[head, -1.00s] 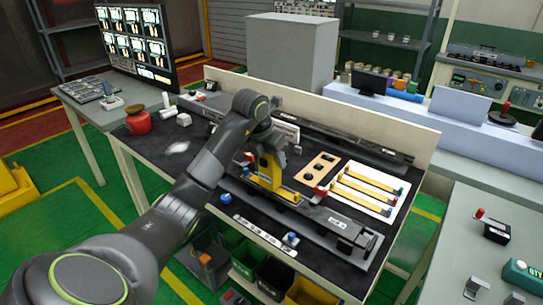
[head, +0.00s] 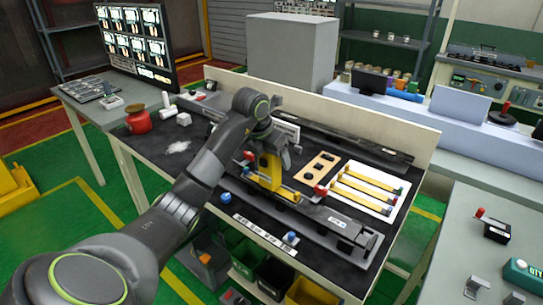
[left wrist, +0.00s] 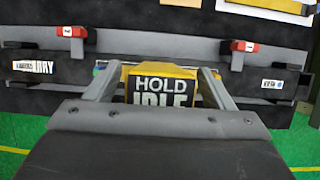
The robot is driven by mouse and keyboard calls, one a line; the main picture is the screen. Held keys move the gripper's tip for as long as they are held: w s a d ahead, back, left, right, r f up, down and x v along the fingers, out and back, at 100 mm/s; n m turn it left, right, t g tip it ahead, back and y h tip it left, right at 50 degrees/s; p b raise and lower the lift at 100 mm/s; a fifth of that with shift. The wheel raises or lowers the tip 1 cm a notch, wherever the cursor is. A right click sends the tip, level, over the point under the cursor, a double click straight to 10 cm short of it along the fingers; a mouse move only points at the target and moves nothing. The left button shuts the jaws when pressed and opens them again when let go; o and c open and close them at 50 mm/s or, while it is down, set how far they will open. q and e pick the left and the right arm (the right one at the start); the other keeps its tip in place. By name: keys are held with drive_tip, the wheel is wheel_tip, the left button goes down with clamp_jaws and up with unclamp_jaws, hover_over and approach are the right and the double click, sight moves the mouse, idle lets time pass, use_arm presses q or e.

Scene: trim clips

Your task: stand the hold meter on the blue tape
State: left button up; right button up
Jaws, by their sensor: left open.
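The hold meter (head: 267,174) is a yellow block standing on the long dark trim part on the bench. In the left wrist view its dark face (left wrist: 163,90) reads HOLD IDLE. My left gripper (head: 275,150) is at the meter, with its jaws open. In the left wrist view its two fingers (left wrist: 158,84) lie on either side of the meter; I cannot tell whether they touch it. A thin bluish edge shows beside the meter there, but I cannot tell whether it is the blue tape. My right gripper is not in view.
The dark trim part (head: 342,222) runs along the bench front, with red clips (left wrist: 75,32) (left wrist: 244,46) on or behind it. A white board with yellow strips (head: 370,187) lies behind right. A red jar (head: 138,119) stands at the far left. Bins sit below the bench.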

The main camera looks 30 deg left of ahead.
use_arm(q)
drive_tip(key=b+v, duration=0.1)
drive_tip(key=v, duration=0.5)
drive_tip(key=shift+a, duration=0.1)
drive_tip(key=p+v, duration=1)
drive_tip(key=v, duration=0.1)
drive_tip(key=shift+r, duration=0.25)
